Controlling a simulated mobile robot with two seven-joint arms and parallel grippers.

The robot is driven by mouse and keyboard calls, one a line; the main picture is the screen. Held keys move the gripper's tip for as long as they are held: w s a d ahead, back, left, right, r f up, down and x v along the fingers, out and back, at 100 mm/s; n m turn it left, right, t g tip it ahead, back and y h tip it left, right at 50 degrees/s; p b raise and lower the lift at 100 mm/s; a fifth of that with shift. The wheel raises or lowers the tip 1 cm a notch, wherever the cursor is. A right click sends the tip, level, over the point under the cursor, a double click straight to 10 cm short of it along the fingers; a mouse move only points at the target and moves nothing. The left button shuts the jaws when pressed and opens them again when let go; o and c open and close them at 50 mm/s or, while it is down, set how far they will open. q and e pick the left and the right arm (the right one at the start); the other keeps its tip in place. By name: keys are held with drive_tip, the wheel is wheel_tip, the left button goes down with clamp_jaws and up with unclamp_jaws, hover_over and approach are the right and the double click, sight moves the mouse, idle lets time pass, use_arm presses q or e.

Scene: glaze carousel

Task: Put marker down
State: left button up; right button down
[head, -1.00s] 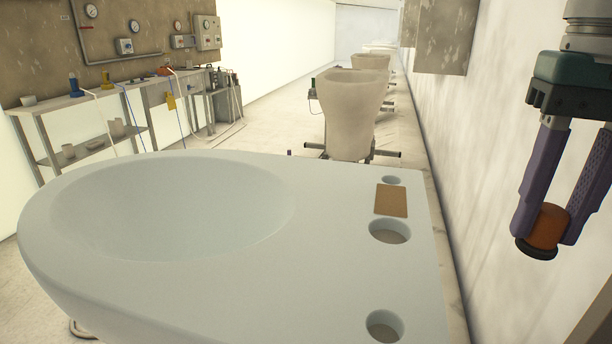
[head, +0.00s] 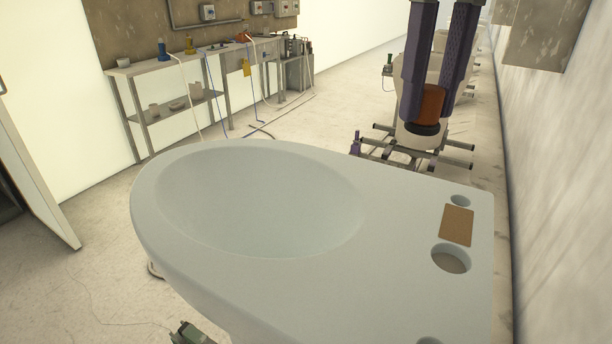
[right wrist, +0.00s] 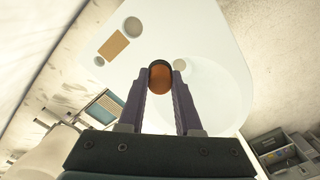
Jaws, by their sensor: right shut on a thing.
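The marker is a short orange cylinder with a black end (head: 431,104). My right gripper (head: 430,116) is shut on it and holds it up in the air with the black end down. In the head view they appear beyond the back edge of a pale ceramic piece (head: 390,280). In the right wrist view the marker (right wrist: 160,80) is between the purple fingertips, with the pale piece behind it. My left gripper is not in view.
The pale piece has a wide oval basin, round holes and a tan rectangular patch (head: 457,225) on its right side. A bench (head: 150,70) with bottles and hoses stands along the left wall. A bare wall (head: 560,160) is close on the right.

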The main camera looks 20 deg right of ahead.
sight(424, 122)
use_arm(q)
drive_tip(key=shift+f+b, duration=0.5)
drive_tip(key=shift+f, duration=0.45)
use_arm(e)
wheel_tip(424, 122, down, 17)
drive_tip(key=shift+f, duration=0.1)
drive_tip(key=shift+f, duration=0.1)
drive_tip(key=c, duration=0.6)
unclamp_jaws()
wheel_tip(424, 122, up, 12)
drive_tip(key=shift+r+p, duration=0.2)
drive_tip(key=shift+p, duration=0.25)
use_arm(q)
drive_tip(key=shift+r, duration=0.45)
